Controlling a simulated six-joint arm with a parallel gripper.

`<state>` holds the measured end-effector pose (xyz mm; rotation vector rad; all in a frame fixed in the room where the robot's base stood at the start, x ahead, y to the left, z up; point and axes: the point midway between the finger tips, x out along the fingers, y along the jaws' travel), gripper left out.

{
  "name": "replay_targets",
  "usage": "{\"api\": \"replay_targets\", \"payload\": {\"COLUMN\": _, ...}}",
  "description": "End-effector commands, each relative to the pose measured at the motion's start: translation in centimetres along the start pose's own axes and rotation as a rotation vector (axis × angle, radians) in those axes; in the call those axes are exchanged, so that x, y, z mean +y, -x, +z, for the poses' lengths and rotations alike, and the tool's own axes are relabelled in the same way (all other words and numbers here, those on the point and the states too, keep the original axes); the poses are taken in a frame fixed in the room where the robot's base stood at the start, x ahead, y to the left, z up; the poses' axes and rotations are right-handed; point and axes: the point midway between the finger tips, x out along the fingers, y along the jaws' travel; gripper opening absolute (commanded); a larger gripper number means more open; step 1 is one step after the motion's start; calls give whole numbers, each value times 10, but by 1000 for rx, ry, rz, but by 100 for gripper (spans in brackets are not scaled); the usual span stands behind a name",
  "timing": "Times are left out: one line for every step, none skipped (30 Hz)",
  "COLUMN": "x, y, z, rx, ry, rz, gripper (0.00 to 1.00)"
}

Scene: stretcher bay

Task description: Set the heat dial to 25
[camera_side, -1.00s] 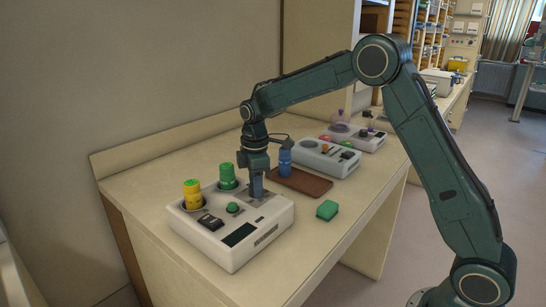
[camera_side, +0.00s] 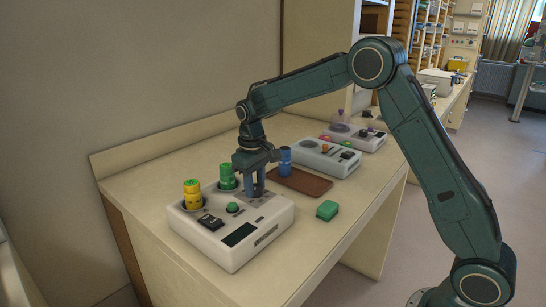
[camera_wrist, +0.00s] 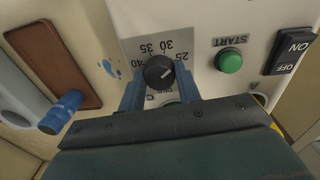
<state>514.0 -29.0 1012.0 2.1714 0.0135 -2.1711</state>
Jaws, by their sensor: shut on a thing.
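The heat dial (camera_wrist: 158,68) is a dark round knob with a pale pointer mark, on a grey plate lettered 25, 30, 35 and 40. The lettering is upside down in the wrist view. The mark leans up and right, roughly toward the 25 side; its exact reading is hard to tell. My gripper (camera_wrist: 160,80) is shut on the dial, one blue finger on each side. In the side view my gripper (camera_side: 251,190) points straight down onto the back right of the white console (camera_side: 204,243), and the dial is hidden there by the fingers.
The console also has a green START button (camera_wrist: 229,61), an ON/OFF rocker (camera_wrist: 288,51) and yellow (camera_side: 192,194) and green (camera_side: 227,176) bottles. Beyond stand a brown tray (camera_side: 313,187), a blue bottle (camera_side: 285,160) and another device (camera_side: 322,162). A green block (camera_side: 327,210) lies right of the console.

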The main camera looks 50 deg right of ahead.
Motion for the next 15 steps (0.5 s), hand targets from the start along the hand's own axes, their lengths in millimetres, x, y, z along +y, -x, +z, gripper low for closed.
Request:
{"api": "replay_targets", "payload": {"x": 0, "y": 1, "z": -1, "rx": 2, "ry": -38, "rz": 0, "gripper": 11}}
{"api": "replay_targets", "payload": {"x": 0, "y": 1, "z": -1, "rx": 1, "ry": -62, "rz": 0, "gripper": 11}}
{"api": "replay_targets", "payload": {"x": 0, "y": 1, "z": -1, "rx": 0, "ry": -91, "rz": 0, "gripper": 11}}
{"api": "replay_targets", "payload": {"x": 0, "y": 1, "z": -1, "rx": -1, "ry": -112, "rz": 0, "gripper": 11}}
{"api": "replay_targets", "payload": {"x": 0, "y": 1, "z": -1, "rx": -2, "ry": -130, "rz": 0, "gripper": 11}}
{"api": "replay_targets", "payload": {"x": 0, "y": 1, "z": -1, "rx": -3, "ry": -154, "rz": 0, "gripper": 11}}
{"api": "replay_targets", "payload": {"x": 0, "y": 1, "z": -1, "rx": -4, "ry": -171, "rz": 0, "gripper": 11}}
{"api": "replay_targets", "payload": {"x": 0, "y": 1, "z": -1, "rx": -5, "ry": -185, "rz": 0, "gripper": 11}}
{"api": "replay_targets", "payload": {"x": 0, "y": 1, "z": -1, "rx": -5, "ry": -204, "rz": 0, "gripper": 11}}
{"api": "replay_targets", "payload": {"x": 0, "y": 1, "z": -1, "rx": -6, "ry": -215, "rz": 0, "gripper": 11}}
{"api": "replay_targets", "payload": {"x": 0, "y": 1, "z": -1, "rx": -6, "ry": -225, "rz": 0, "gripper": 11}}
{"api": "replay_targets", "payload": {"x": 0, "y": 1, "z": -1, "rx": -7, "ry": -237, "rz": 0, "gripper": 11}}
{"api": "replay_targets", "payload": {"x": 0, "y": 1, "z": -1, "rx": -7, "ry": -244, "rz": 0, "gripper": 11}}
{"api": "replay_targets", "payload": {"x": 0, "y": 1, "z": -1, "rx": -7, "ry": -250, "rz": 0, "gripper": 11}}
{"api": "replay_targets", "payload": {"x": 0, "y": 1, "z": -1, "rx": -7, "ry": -258, "rz": 0, "gripper": 11}}
